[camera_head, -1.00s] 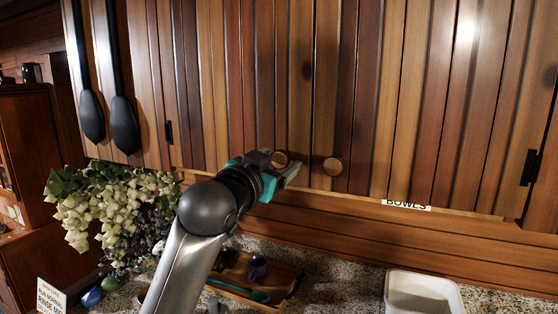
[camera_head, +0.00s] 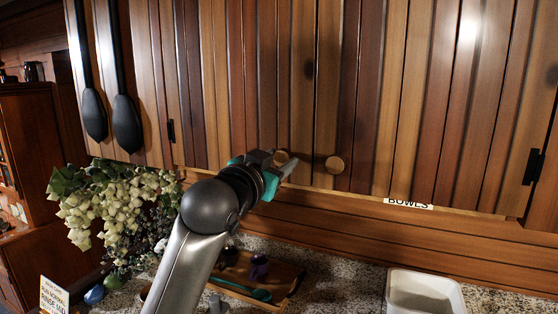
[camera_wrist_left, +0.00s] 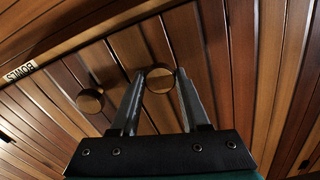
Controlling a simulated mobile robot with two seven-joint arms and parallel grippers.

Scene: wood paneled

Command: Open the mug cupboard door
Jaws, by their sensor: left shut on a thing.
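The plank cupboard has two round wooden knobs side by side. My left gripper (camera_head: 287,165) is shut on the left knob (camera_head: 280,157) of the left door (camera_head: 215,90). In the wrist view that knob (camera_wrist_left: 160,80) sits between the two fingertips. The right knob (camera_head: 335,165) is free, and it also shows in the wrist view (camera_wrist_left: 90,100). The left door looks closed and flush with the right door (camera_head: 430,100). A "BOWLS" label (camera_head: 409,203) is below the right door. No mug label shows. My right gripper is not in view.
Two black long-handled utensils (camera_head: 126,125) hang at the left. Pale flowers (camera_head: 90,205) stand below the left door's hinge side. A wooden tray (camera_head: 290,271) with small items and a white bin (camera_head: 425,292) are on the speckled counter. The space before the doors looks clear.

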